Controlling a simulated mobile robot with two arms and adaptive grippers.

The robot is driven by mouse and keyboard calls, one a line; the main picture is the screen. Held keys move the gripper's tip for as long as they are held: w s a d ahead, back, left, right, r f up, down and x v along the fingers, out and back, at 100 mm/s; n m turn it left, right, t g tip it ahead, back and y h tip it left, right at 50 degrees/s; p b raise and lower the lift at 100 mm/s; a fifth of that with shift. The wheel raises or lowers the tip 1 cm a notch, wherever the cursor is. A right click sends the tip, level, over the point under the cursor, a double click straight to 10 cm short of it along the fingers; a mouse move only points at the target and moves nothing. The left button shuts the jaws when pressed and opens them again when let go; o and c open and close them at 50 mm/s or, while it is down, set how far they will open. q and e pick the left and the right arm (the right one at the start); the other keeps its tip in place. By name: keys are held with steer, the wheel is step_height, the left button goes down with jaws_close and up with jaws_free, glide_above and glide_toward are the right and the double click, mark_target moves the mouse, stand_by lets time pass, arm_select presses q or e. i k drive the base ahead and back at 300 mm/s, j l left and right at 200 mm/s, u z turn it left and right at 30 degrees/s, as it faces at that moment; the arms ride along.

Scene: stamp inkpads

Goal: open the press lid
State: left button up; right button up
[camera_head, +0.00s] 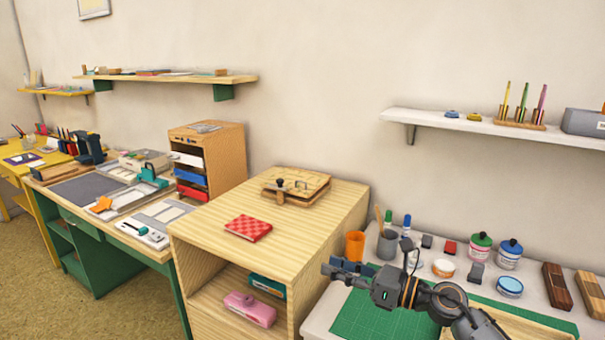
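The press (314,183) is a flat, light wooden piece with a dark knob at its front left. It sits near the back of the wooden cabinet top (215,215). Its lid lies flat on it and appears closed. My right gripper (338,269) is at the lower middle, over the near right worktable, in front of and below the press and well apart from it. Its fingers point left; whether they are parted is too small to tell. I see nothing held. My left gripper is not in view.
A red patterned booklet (248,228) lies on the cabinet top in front of the press. An orange cup (355,245), jars and a green mat (375,318) crowd the right worktable. A white shelf (480,127) hangs above it. The cabinet top around the press is mostly clear.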

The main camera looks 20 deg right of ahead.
mark_target(295, 178)
steer(key=i+l, duration=0.25)
steer(key=i, duration=0.15)
steer(key=i+l, duration=0.2)
steer(key=i, duration=0.2)
steer(key=i+l, duration=0.25)
steer(key=i, duration=0.1)
